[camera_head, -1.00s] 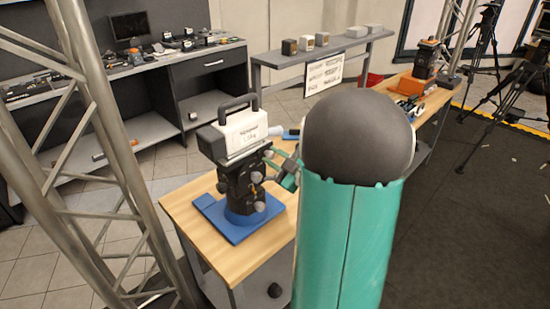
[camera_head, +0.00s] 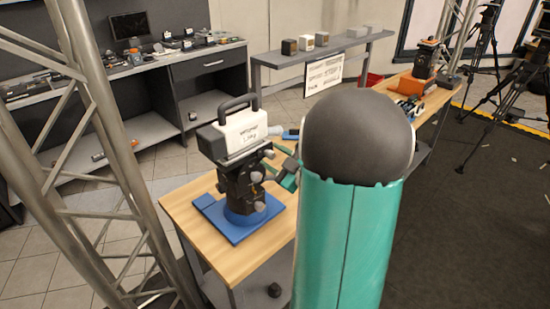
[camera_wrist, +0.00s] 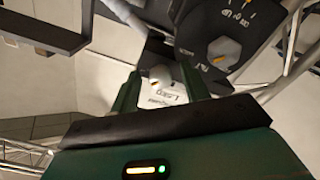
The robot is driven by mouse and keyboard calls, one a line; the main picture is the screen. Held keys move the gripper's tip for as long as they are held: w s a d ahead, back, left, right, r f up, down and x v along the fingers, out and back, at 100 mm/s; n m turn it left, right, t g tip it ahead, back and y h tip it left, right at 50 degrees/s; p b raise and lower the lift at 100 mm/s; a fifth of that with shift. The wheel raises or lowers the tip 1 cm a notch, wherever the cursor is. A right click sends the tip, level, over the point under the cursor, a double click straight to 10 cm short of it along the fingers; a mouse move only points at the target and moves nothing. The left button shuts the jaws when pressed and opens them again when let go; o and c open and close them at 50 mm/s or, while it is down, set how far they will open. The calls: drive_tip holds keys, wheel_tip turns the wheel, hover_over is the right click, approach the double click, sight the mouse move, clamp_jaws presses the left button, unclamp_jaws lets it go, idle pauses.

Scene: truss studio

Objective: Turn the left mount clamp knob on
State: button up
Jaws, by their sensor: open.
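A dark mount (camera_head: 240,185) with a white handled box (camera_head: 233,133) on top stands upright on a blue base (camera_head: 212,203). Several pale knobs are on its right side. In the wrist view, a pale round knob (camera_wrist: 160,76) sits between the fingertips of my gripper (camera_wrist: 158,70); its label is too blurred to read surely. The fingers are apart, and contact with the knob cannot be told. A second knob (camera_wrist: 223,50), with a yellow mark, is up and right. In the head view, my gripper (camera_head: 287,172) is at the mount's right side, partly hidden by my arm.
The mount stands on a wooden-topped table (camera_head: 262,262). A metal truss (camera_head: 120,150) rises at the left. Behind are a dark workbench (camera_head: 205,65) and a grey shelf (camera_head: 345,45) with small boxes. An orange-based device (camera_head: 415,84) stands farther back right.

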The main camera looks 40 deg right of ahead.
drive_tip(key=s, duration=1.3)
drive_tip(key=shift+s+d, duration=0.2)
drive_tip(key=shift+s, duration=0.2)
